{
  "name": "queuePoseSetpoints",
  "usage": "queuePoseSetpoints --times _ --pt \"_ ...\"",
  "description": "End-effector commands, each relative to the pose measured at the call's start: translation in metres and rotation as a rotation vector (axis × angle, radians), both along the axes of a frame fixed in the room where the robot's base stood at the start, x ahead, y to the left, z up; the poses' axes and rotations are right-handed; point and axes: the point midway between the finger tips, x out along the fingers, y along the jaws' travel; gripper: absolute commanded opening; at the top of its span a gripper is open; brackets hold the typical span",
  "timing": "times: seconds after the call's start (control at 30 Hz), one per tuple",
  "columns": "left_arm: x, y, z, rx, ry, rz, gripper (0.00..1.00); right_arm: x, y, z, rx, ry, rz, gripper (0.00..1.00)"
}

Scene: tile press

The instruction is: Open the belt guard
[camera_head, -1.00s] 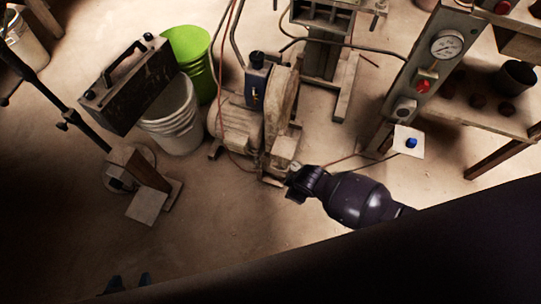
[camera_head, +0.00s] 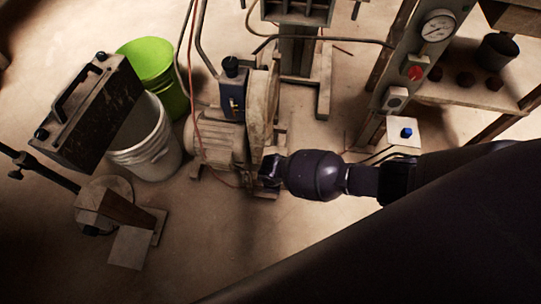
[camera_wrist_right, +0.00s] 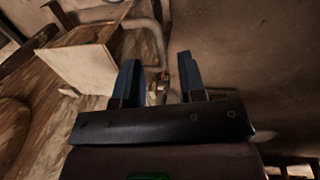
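The belt guard appears to be the tall, rounded, dusty tan cover (camera_head: 262,105) on the right side of the motor (camera_head: 215,143) in the head view. My right gripper (camera_head: 269,170) is at its lower front end, and my own wrist partly hides that spot. In the right wrist view my right gripper (camera_wrist_right: 160,80) is open, with its two blue fingers apart. A small metal piece (camera_wrist_right: 158,88) shows between the fingers; I cannot tell whether they touch it. A pale boxy panel (camera_wrist_right: 85,62) lies left of the fingers. My left gripper is not in view.
A white bucket (camera_head: 155,150) and a green bucket (camera_head: 150,62) stand left of the motor, near a dark box with a handle (camera_head: 88,120). A control panel with gauge and buttons (camera_head: 420,60) stands at right. Open floor (camera_head: 230,245) lies in front.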

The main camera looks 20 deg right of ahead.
Motion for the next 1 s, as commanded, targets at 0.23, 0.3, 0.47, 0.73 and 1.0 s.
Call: queuePoseSetpoints --times 0.23,0.3,0.47,0.73,1.0 --pt "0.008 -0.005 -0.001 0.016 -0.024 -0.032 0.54 0.001 -0.003 -0.032 0.000 0.005 0.000 0.37" --pt "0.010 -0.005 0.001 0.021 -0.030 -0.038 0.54 0.003 -0.003 -0.035 -0.001 0.003 0.000 0.37" --pt "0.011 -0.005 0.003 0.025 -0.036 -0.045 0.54 0.006 -0.004 -0.036 0.000 -0.001 -0.001 0.37" --pt "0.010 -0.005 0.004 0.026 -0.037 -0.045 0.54 0.006 -0.003 -0.035 0.001 -0.003 -0.001 0.26" --pt "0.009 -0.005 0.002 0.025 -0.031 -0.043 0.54 0.006 -0.003 -0.035 0.001 -0.003 -0.001 0.00"
